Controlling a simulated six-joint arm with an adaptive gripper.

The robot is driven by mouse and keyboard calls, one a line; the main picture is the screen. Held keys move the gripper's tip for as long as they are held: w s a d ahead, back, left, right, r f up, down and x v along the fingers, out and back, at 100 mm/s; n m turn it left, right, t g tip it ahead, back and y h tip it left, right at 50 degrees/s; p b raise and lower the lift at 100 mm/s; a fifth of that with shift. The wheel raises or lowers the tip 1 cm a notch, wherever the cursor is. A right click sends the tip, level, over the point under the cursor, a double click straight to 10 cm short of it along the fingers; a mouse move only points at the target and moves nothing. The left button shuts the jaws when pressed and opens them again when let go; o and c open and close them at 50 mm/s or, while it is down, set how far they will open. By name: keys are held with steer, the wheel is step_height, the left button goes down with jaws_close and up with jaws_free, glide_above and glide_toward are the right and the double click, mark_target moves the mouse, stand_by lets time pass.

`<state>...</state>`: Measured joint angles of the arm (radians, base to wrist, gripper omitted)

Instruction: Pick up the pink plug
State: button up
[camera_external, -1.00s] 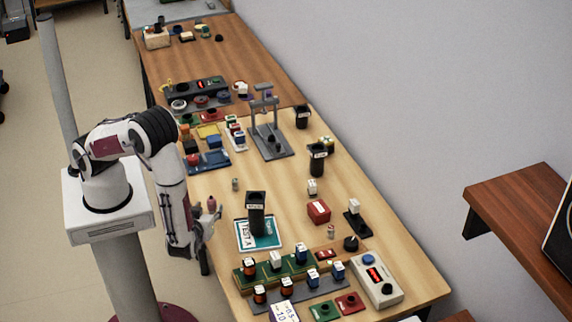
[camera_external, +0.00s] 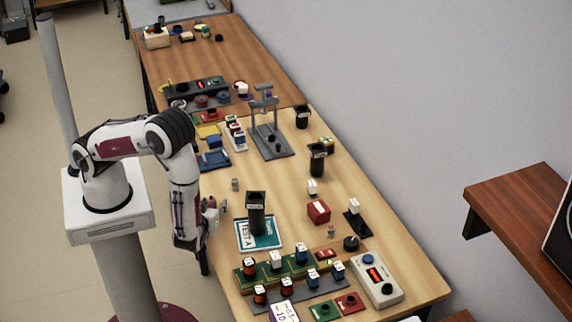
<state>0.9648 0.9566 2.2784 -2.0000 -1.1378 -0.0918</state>
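My gripper (camera_external: 215,208) is at the left edge of the light wooden table, low and close to the tabletop, left of the teal test mat. It is small and partly hidden by its own wrist, so I cannot tell how far apart its fingers are. I cannot make out the pink plug now. It may be hidden behind or within the gripper, and I cannot tell whether it is held.
A black bin (camera_external: 256,215) stands on the teal mat (camera_external: 243,236) just right of my gripper. Blocks stand on a green strip (camera_external: 244,281) in front. A grey stand (camera_external: 285,148) and another black bin (camera_external: 317,163) are farther back. The table between has some clear room.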

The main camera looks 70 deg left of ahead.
mark_target(211, 198)
stand_by(0.3)
jaws_close()
steer(key=shift+r, duration=0.15)
steer(key=shift+r, duration=4.85)
